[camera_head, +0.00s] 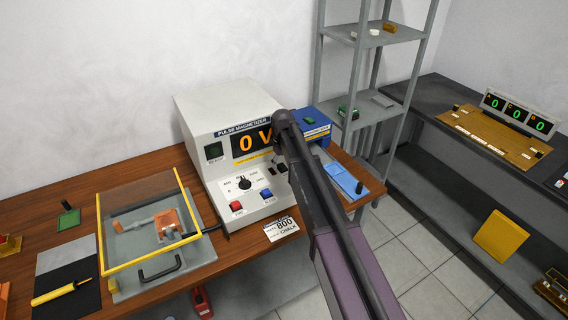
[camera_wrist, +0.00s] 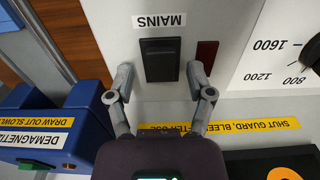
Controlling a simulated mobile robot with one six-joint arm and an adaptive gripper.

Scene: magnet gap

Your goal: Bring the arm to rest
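My arm (camera_head: 340,220) reaches from the lower right up to the front of the white pulse magnetizer (camera_head: 203,108), whose display (camera_head: 252,143) reads 0 V. In the head view the arm's own links hide the fingers. In the wrist view, which is upside down, my gripper (camera_wrist: 160,72) is open with its two fingers apart and nothing between them. The fingers point at the panel, one on each side of the black MAINS switch (camera_wrist: 160,60). I cannot tell whether a fingertip touches the panel. A dark red lamp (camera_wrist: 206,55) sits by the right finger.
The blue demagnetizer (camera_head: 312,128) stands right of the magnetizer. A yellow-framed guard (camera_head: 147,256) stands on the wooden bench at left, with a yellow-handled tool (camera_head: 60,292) nearby. A grey shelf rack (camera_head: 378,38) stands behind, and a dark counter (camera_head: 430,95) at right. Tiled floor lies between.

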